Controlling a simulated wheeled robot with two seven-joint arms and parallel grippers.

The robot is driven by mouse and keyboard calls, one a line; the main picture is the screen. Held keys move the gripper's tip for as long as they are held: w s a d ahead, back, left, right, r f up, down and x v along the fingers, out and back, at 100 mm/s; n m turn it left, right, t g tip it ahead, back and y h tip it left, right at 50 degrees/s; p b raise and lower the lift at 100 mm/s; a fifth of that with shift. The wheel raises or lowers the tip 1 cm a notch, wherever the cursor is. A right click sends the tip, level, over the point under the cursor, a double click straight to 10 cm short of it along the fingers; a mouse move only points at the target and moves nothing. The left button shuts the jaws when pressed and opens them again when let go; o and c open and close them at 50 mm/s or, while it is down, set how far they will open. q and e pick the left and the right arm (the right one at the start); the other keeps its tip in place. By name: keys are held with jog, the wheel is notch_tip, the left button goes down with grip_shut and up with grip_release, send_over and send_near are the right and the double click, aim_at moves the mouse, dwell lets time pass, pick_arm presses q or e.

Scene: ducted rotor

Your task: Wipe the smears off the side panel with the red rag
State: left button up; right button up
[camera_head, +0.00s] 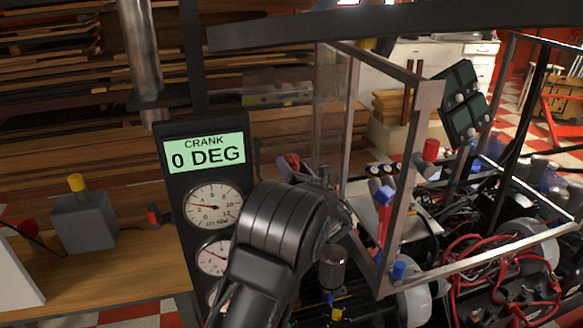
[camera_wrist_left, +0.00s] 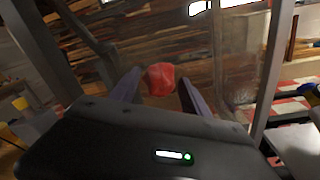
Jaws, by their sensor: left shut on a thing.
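The red rag (camera_wrist_left: 161,79) is a small bunched wad between the fingertips of my left gripper (camera_wrist_left: 160,90). In the head view a bit of the rag (camera_head: 293,161) shows at the tip of my left gripper (camera_head: 297,172), partly hidden by the wrist. The gripper is shut on it. A clear side panel (camera_head: 328,105) stands in the metal frame, just beyond and right of the gripper in the head view. In the wrist view the panel (camera_wrist_left: 241,55) is to the right of the rag, with a gap in the picture. It looks hazy; separate smears are hard to make out. My right gripper is not in view.
A gauge post with a green "CRANK 0 DEG" display (camera_head: 204,152) stands left of my arm. The metal frame's upright (camera_head: 411,175) and a red-and-blue-capped part (camera_head: 385,207) are to the right, over cables. Stacked planks (camera_head: 60,90) fill the back left.

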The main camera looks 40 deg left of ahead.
aim_at(301, 158)
pick_arm(q)
jog(key=shift+w+r, duration=0.1)
jog(key=shift+w+d, duration=0.4)
jog(key=shift+w, duration=0.05)
jog(key=shift+w+d+p, duration=0.5)
jog(key=shift+w+d, duration=0.15)
jog(key=shift+w, duration=0.25)
jog(key=shift+s, duration=0.1)
jog(key=shift+s+a, duration=1.1)
jog(key=shift+s, duration=0.25)
